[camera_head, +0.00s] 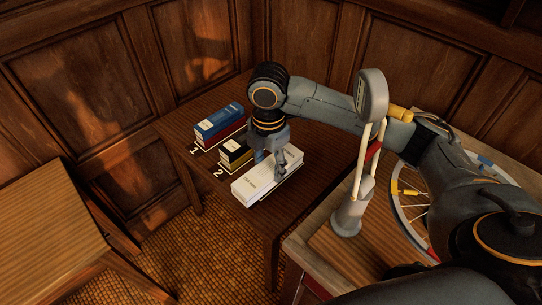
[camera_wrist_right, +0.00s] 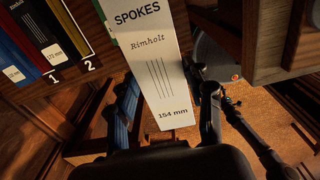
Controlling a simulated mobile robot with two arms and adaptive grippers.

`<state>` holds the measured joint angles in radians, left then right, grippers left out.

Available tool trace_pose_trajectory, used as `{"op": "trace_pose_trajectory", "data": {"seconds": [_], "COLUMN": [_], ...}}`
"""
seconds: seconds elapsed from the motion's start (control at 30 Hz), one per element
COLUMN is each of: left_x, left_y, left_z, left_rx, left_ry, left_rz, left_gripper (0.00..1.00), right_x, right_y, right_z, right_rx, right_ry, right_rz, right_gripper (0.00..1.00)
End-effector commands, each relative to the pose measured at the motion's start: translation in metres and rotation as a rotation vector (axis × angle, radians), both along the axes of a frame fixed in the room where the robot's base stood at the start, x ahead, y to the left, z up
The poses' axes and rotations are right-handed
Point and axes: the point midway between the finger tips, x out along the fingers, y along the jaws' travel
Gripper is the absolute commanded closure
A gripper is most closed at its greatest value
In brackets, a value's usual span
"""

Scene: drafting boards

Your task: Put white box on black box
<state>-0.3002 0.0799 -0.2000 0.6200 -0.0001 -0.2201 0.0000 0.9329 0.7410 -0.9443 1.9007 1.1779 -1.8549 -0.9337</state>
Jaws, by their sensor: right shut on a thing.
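The white box (camera_head: 262,183) lies long and flat near the front edge of the dark table, and its label reads SPOKES, Rimholt, 154 mm in the right wrist view (camera_wrist_right: 158,70). My right gripper (camera_head: 281,160) is shut on it, with one finger on each side of the box in the wrist view (camera_wrist_right: 168,100). I cannot tell whether the box is clear of the tabletop. The black box (camera_head: 236,152), with a yellow band, stands by the mark 2, just behind and left of the white box. It also shows in the wrist view (camera_wrist_right: 62,28). My left gripper is not in view.
A blue box (camera_head: 219,122) sits above a red one by the mark 1, behind the black box. A lamp-like stand (camera_head: 347,212) and a spoked wheel (camera_head: 408,190) are on the bench at right. A wooden stool (camera_head: 45,225) stands at left.

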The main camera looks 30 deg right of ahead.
Motion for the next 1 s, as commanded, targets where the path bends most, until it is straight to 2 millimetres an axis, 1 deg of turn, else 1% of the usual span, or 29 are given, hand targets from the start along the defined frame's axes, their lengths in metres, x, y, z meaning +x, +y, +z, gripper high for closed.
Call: {"op": "trace_pose_trajectory", "data": {"seconds": [0.13, 0.27, 1.0], "left_x": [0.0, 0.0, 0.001], "left_y": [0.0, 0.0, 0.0], "left_z": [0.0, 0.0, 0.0], "left_rx": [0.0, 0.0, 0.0], "left_ry": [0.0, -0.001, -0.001], "left_rz": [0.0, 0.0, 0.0], "left_gripper": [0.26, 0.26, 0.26], "right_x": [-0.005, -0.006, -0.007], "right_y": [0.004, 0.006, 0.009], "right_z": [0.005, 0.009, 0.04], "right_rx": [0.0, 0.0, 0.002], "right_ry": [-0.003, -0.005, -0.003], "right_rz": [-0.031, -0.137, -1.18], "right_gripper": [0.9, 0.9, 0.9]}}
